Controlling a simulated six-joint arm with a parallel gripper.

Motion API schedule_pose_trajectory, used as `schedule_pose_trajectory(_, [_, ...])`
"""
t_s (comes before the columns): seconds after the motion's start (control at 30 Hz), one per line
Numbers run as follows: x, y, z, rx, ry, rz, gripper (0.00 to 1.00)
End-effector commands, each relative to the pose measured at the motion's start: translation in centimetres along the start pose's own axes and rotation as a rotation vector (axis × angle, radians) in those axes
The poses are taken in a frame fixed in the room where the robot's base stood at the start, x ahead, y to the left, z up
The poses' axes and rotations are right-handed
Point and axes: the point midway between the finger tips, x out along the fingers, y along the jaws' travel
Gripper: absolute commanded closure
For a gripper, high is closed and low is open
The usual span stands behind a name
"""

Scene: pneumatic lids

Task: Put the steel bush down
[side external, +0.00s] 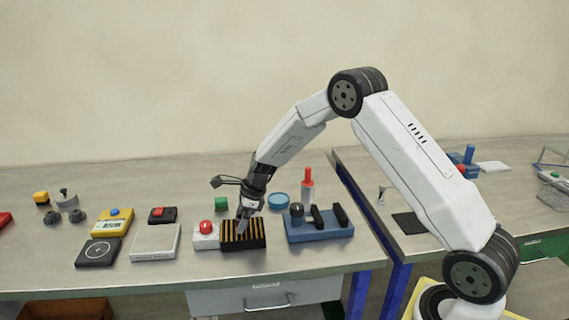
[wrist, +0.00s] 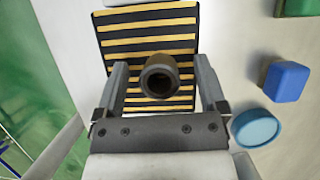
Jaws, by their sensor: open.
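The steel bush (wrist: 160,76) is a dark hollow cylinder with its bore facing the wrist camera. It is over the black-and-yellow striped block (wrist: 122,18) and seems to stand on it. My gripper (wrist: 162,84) is open, with one finger on each side of the bush and a visible gap on both sides. In the side view my gripper (side external: 242,228) points down, low at the striped block (side external: 256,243). There I cannot make out the bush behind the fingers.
A white box with a red button (side external: 206,232) stands left of the striped block. A blue fixture with black uprights (side external: 318,233) stands close on the right. The bench front edge is near.

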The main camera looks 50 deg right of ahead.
Motion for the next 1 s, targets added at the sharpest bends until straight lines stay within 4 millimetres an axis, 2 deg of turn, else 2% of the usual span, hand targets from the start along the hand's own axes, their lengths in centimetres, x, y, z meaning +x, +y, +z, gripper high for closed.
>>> schedule_pose_trajectory(0.03, [0.0,0.0,0.0,0.000,0.000,0.000,0.19])
schedule_pose_trajectory(0.2, [0.0,0.0,0.0,0.000,0.000,0.000,0.73])
schedule_pose_trajectory(0.3, [0.0,0.0,0.0,0.000,0.000,0.000,1.00])
schedule_pose_trajectory(0.73, [-0.4,-0.1,0.2,-0.001,-0.001,-0.001,1.00])
schedule_pose_trajectory(1.0, [-2.6,-0.1,1.1,-0.002,-0.001,-0.002,1.00])
